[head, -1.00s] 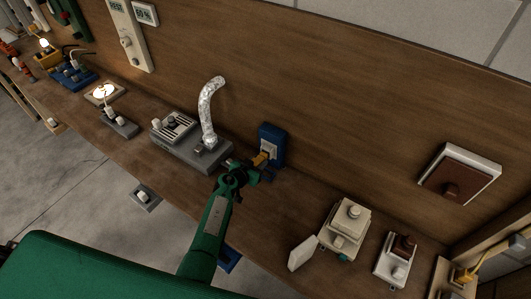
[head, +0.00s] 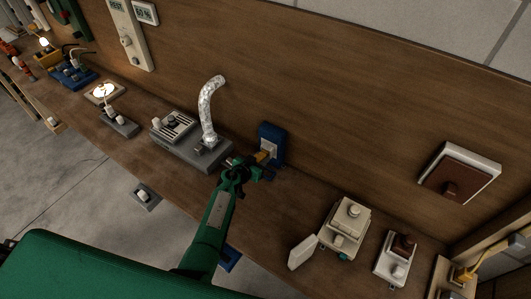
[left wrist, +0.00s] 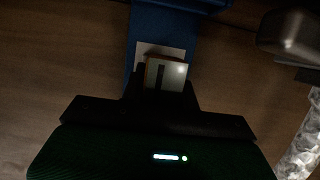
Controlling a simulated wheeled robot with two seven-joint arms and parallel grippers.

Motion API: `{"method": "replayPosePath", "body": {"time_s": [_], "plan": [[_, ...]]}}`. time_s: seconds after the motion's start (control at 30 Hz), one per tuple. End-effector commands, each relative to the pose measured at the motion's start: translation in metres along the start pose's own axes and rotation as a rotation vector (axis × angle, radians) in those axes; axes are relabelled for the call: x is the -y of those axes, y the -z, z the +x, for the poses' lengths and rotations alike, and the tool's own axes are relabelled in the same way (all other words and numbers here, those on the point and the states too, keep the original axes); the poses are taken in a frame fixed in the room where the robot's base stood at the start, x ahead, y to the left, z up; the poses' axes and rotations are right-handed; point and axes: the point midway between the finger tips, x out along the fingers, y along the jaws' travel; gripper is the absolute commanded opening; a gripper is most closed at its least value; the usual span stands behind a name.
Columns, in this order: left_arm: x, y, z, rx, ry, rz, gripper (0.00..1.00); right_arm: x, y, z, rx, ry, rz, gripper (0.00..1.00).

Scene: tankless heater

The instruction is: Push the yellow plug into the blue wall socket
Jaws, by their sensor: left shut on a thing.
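The blue wall socket (head: 271,140) stands against the wooden back wall, with a pale faceplate on its front. It also shows at the top of the left wrist view (left wrist: 180,25). The yellow plug (head: 262,155) is at the faceplate, between the fingers of my left gripper (head: 255,166). My left gripper is shut on the plug. In the left wrist view the plug (left wrist: 165,73) is between the dark fingertips, in front of the faceplate. The fingers hide part of it, and I cannot tell how deep it sits. My right gripper is not in view.
A grey heater base (head: 195,150) with a silver flexible duct (head: 208,105) stands left of the socket. A beige switch box (head: 345,225) with an open lid is to the right on the shelf. Bare shelf lies between the socket and that box.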

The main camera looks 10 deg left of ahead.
Motion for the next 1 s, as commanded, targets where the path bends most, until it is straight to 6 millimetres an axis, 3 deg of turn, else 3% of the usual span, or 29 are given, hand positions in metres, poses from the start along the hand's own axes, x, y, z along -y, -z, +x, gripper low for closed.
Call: {"method": "replayPosePath", "body": {"time_s": [0.83,0.87,0.97,1.0], "plan": [[-0.0001,0.0051,0.0086,-0.003,0.000,0.002,0.00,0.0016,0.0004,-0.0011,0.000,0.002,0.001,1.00],[-0.0001,0.0053,0.0087,-0.003,0.000,0.002,0.34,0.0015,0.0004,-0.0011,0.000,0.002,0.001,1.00],[-0.0007,0.0056,0.0089,-0.004,-0.001,0.002,0.54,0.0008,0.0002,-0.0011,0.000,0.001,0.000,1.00],[-0.0012,0.0057,0.0090,-0.004,-0.002,0.002,0.56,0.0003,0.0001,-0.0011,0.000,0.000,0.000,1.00]]}}
